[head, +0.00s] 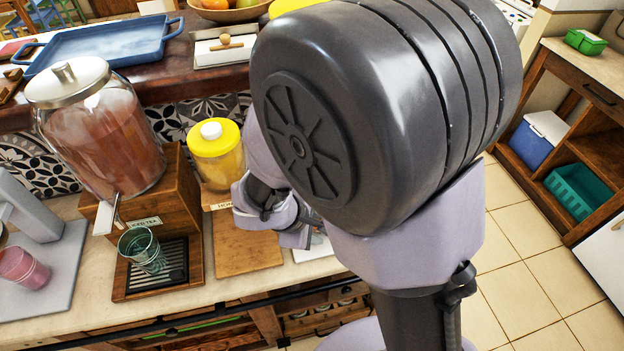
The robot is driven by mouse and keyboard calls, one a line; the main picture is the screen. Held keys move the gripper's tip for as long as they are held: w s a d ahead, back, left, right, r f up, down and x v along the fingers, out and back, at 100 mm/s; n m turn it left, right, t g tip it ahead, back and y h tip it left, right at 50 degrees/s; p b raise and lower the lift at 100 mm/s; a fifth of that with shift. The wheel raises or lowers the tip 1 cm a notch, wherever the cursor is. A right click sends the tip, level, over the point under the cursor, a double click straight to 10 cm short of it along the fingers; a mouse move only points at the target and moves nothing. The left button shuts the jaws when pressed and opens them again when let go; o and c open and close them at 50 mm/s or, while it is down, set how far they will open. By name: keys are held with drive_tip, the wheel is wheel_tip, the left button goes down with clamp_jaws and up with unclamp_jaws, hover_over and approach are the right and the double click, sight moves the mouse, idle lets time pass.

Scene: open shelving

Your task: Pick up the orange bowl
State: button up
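I see no bowl that is plainly the orange bowl. A tan-orange bowl (240,14) with fruit in it stands at the top edge, partly cut off; I cannot tell whether it is the one named. My large arm joint fills the middle and hides much of the counter behind it. Part of my wrist shows to its lower left, above the counter near a wooden board. I do not make out my gripper's fingers.
A drink dispenser (108,140) on a wooden stand, a glass (142,248) and a yellow-lidded jar (216,155) crowd the counter. A blue tray (105,45) lies on the raised ledge. A wooden board (243,247) is bare. Tiled floor (530,285) is open at right, before shelving (590,150).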

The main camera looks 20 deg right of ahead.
drive_tip(key=shift+w+d+f, duration=0.2)
drive_tip(key=shift+d+f, duration=0.05)
drive_tip(key=shift+f, duration=0.35)
drive_tip(key=shift+r, duration=0.2)
drive_tip(key=shift+c, duration=0.4)
clamp_jaws()
idle(0.3)
